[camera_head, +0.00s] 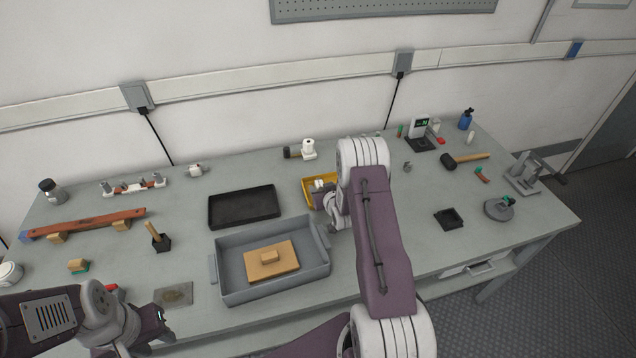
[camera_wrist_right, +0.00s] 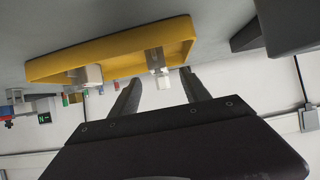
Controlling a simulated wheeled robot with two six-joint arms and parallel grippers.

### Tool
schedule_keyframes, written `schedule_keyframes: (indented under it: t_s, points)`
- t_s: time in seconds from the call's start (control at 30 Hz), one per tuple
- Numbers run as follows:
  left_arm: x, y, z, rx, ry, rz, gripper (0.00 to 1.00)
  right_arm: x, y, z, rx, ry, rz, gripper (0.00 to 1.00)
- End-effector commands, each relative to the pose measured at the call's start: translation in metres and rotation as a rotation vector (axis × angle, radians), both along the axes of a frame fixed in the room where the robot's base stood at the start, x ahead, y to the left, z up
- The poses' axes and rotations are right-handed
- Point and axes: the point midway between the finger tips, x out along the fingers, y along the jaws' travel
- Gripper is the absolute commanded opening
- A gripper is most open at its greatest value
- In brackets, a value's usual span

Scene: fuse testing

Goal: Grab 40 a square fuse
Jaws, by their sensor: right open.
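A yellow tray (camera_head: 306,193) stands right of the middle of the table, partly hidden by my right arm; it also shows in the right wrist view (camera_wrist_right: 110,59). In that view, two pale fuse-like pieces are at the tray: a blocky one (camera_wrist_right: 89,76) to the left and a narrower one (camera_wrist_right: 157,62) to the right. I cannot read any rating. My right gripper (camera_wrist_right: 160,76) is open, its two fingers on either side of the narrower piece, with a gap at each side. My left gripper (camera_head: 152,328) is low at the left, over the table's front edge; its fingers are unclear.
A grey bin (camera_head: 223,264) holds a wooden board and block in front of the yellow tray. A black tray (camera_head: 243,207) lies left of it. A tester-like device (camera_head: 421,133) and a mallet (camera_head: 466,158) stand at the back right. The table's middle right is fairly clear.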

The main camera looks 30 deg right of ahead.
Motion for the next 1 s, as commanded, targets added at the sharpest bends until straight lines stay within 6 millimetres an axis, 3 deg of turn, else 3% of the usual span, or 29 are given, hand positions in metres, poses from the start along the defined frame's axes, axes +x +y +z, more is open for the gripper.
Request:
schedule_keyframes:
  t_s: [0.03, 0.1, 0.3, 0.6, 0.87, 1.0]
  points:
    - [0.0, 0.0, 0.014, 0.0, 0.0, 0.0, 0.36, 0.003, 0.0, 0.004, 0.0, 0.002, 0.0, 0.55]
    - [0.0, 0.0, 0.017, 0.0, 0.0, 0.0, 0.36, 0.006, -0.001, 0.0, 0.0, 0.002, 0.0, 0.55]
    - [0.0, 0.0, 0.016, 0.0, 0.0, 0.0, 0.36, 0.01, -0.002, -0.008, 0.0, 0.001, 0.0, 0.55]
    - [0.0, 0.0, 0.02, 0.0, 0.0, 0.0, 0.36, 0.045, -0.012, -0.032, -0.001, -0.001, 0.001, 0.55]
    - [0.0, 0.0, 0.02, 0.0, 0.0, 0.0, 0.36, 0.049, -0.013, -0.034, 0.0, 0.001, 0.0, 0.55]
    - [0.0, 0.0, 0.02, 0.0, 0.0, 0.0, 0.36, 0.049, -0.013, -0.034, 0.0, 0.001, 0.0, 0.21]
